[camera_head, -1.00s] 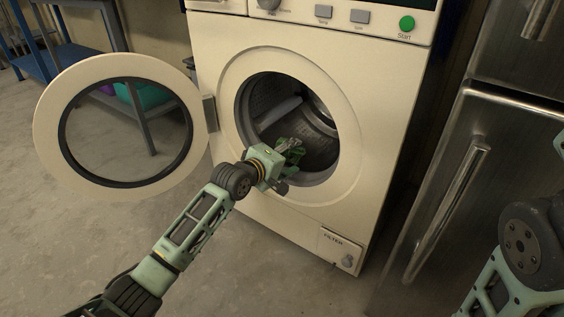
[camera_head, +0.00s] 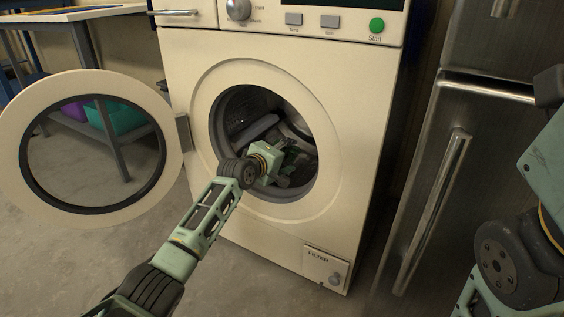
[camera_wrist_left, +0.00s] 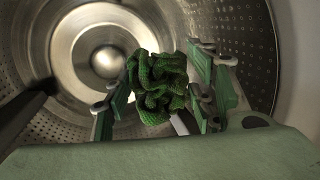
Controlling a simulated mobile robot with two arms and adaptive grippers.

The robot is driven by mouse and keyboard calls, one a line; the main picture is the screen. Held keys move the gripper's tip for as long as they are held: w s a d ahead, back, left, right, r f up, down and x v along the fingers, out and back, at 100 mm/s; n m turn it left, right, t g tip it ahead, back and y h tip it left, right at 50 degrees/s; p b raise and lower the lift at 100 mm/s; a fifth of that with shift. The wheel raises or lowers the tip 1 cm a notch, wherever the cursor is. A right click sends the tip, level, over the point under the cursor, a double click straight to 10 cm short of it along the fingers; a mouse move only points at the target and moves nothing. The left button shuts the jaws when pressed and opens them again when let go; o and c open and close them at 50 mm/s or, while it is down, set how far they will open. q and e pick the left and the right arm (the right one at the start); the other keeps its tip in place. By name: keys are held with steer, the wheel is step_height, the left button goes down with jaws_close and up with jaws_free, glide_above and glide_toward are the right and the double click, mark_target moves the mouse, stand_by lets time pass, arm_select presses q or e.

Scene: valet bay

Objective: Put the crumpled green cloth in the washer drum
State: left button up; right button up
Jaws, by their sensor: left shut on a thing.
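The crumpled green cloth (camera_wrist_left: 158,85) is held between the fingers of my left gripper (camera_wrist_left: 165,98) in the left wrist view. Behind it is the perforated metal washer drum (camera_wrist_left: 255,50). In the head view my left gripper (camera_head: 285,165) reaches through the round opening into the drum (camera_head: 240,115); the cloth is hard to make out there in the shadow. The washer (camera_head: 345,80) stands upright with its round door (camera_head: 18,165) swung open to the left. Only links of my right arm show at the right edge; its gripper is out of view.
A steel fridge (camera_head: 455,110) with a long vertical handle (camera_head: 435,210) stands right of the washer. A filter flap (camera_head: 325,268) is at the washer's lower right. A table (camera_head: 75,14) stands behind the open door. The floor (camera_head: 60,270) before the door is clear.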

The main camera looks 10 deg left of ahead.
arm_select(q)
steer(key=o, duration=1)
steer(key=shift+o, duration=0.2)
steer(key=v, duration=1.2)
steer(key=shift+r, duration=0.1)
